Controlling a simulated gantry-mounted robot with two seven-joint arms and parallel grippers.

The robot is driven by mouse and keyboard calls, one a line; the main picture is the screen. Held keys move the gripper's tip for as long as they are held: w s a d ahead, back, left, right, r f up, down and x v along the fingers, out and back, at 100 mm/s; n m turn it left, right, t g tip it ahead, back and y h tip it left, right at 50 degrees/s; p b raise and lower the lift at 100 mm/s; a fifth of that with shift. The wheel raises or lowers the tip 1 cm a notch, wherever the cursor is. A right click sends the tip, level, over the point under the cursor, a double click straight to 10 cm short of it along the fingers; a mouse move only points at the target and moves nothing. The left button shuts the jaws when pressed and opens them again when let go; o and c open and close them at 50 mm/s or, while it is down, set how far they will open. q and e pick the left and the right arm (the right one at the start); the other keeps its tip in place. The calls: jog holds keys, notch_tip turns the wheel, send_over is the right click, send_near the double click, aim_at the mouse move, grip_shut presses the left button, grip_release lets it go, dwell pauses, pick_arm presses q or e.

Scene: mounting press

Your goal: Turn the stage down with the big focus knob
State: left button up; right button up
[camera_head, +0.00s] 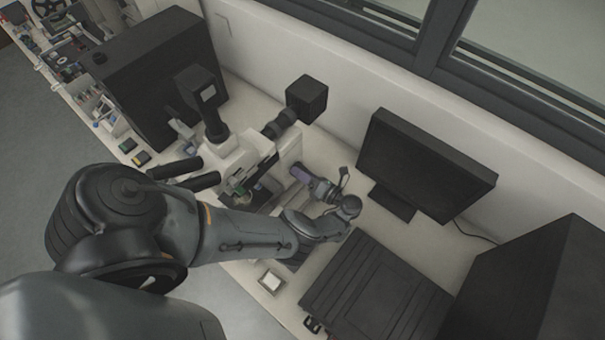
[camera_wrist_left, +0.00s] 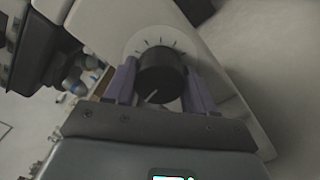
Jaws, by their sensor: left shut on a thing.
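The big focus knob (camera_wrist_left: 160,76) is a black cylinder on the side of the white microscope body, with a pale dial and tick marks behind it in the left wrist view. My left gripper (camera_wrist_left: 160,90) has its two purple fingers on either side of the knob and is shut on it. In the head view the white microscope (camera_head: 244,160) stands on the bench, and my left gripper (camera_head: 303,177) reaches its right side. The knob is hidden there behind my gripper. The stage (camera_head: 258,190) shows only partly, behind my arm. My right gripper is not in view.
A dark monitor (camera_head: 425,165) stands to the right of the microscope. A flat black slatted box (camera_head: 375,290) lies in front of it. A large black box (camera_head: 160,75) stands to the left. A small pale square item (camera_head: 270,281) lies near the bench's front edge.

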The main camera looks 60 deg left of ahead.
pick_arm(q)
jog(key=shift+w+r+n, duration=0.1)
jog(key=shift+w+n, duration=0.05)
jog(key=shift+n, duration=1.15)
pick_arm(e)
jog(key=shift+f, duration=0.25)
pick_arm(q)
jog(key=shift+a+r+n, duration=0.1)
jog(key=shift+r+n, duration=0.05)
jog(key=shift+n, duration=0.15)
jog(key=o, duration=0.8)
jog(key=shift+o, duration=1.1)
jog(key=shift+w, duration=0.15)
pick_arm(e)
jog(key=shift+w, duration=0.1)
